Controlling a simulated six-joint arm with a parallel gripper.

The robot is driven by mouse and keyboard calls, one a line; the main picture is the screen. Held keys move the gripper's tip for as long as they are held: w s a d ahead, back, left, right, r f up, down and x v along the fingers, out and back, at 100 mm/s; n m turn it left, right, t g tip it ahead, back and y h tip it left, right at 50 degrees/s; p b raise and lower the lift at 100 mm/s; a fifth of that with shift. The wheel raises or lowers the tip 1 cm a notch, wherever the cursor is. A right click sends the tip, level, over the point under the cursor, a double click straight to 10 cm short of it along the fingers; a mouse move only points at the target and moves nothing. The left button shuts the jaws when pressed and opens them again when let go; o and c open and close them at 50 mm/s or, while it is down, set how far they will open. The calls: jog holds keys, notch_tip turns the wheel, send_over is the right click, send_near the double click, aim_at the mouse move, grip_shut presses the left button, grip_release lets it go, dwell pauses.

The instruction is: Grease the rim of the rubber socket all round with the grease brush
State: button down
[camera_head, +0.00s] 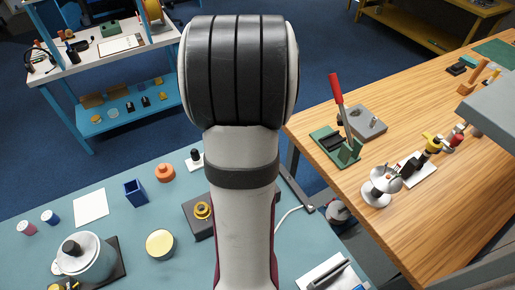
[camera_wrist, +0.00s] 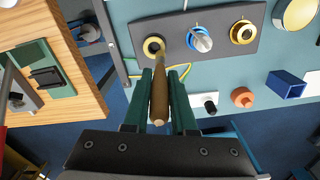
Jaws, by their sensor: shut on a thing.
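In the wrist view my gripper (camera_wrist: 165,76), with green fingers, is shut on the wooden handle of the grease brush (camera_wrist: 159,100). The brush points away from me, and its far end overlaps the lower right of a yellow-ringed socket (camera_wrist: 153,45) at the left of a dark grey panel (camera_wrist: 222,27). I cannot tell whether the bristles touch the rim, or see any grease on it. The panel also has a blue-ringed socket (camera_wrist: 199,40) with a pale piece in it and another yellow-ringed socket (camera_wrist: 243,32). In the head view my arm hides the gripper, brush and most of the panel.
A wooden bench (camera_head: 430,110) with a red-handled lever (camera_head: 336,90) is at the right.

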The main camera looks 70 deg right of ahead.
jog(key=shift+s+a, duration=1)
jog(key=shift+s, duration=0.25)
notch_tip(320, 180, up, 5)
